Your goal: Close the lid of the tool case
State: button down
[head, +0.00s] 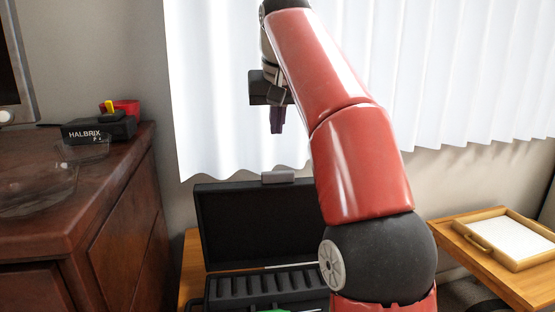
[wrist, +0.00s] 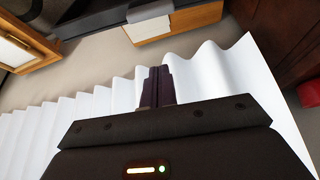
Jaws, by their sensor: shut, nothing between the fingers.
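The black tool case stands open on a wooden table in the head view, with its lid (head: 255,225) raised upright at the back. A grey piece (head: 278,177) sits at the lid's top edge. The slotted case base (head: 265,287) lies in front, partly cut off by the frame and partly hidden by my arm. My gripper (head: 276,128) is above the lid, apart from it, fingers pointing down. In the wrist view my gripper (wrist: 157,72) has its fingers together and empty. The lid also shows in the wrist view (wrist: 115,14), as a dark strip near the top.
A white curtain (head: 215,100) hangs behind. A wooden tray (head: 500,238) sits on the table at right.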

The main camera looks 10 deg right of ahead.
jog(key=shift+s+f+b, duration=0.15)
jog(key=shift+f+b, duration=1.95)
jog(key=shift+f, duration=2.05)
jog(key=shift+f, duration=0.1)
